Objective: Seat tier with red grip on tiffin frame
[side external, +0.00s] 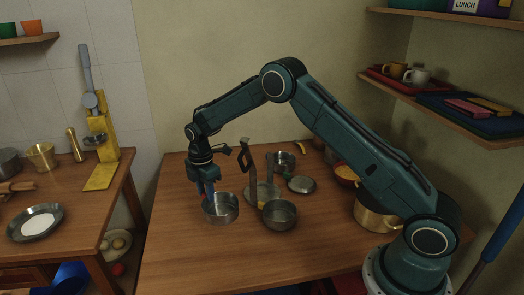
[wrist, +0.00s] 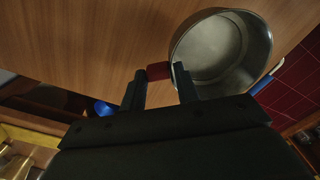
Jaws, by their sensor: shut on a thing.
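My gripper (side external: 207,194) points down at the left part of the table and is shut on the red grip (wrist: 158,71) of a round steel tier (side external: 221,209). The open tier also shows in the wrist view (wrist: 212,50), empty and beyond the fingers. I cannot tell whether its bottom touches the table. The tiffin frame (side external: 262,191) stands to the right of the tier, with a flat round base and a tall dark upright (side external: 246,160). The frame's base looks empty, partly hidden by a nearer pot.
Another steel tier (side external: 280,215) stands close in front of the frame. A smaller one (side external: 284,162) and a flat lid (side external: 302,185) lie behind and right. A brass pot (side external: 374,218) is near my base. The table's front left is clear.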

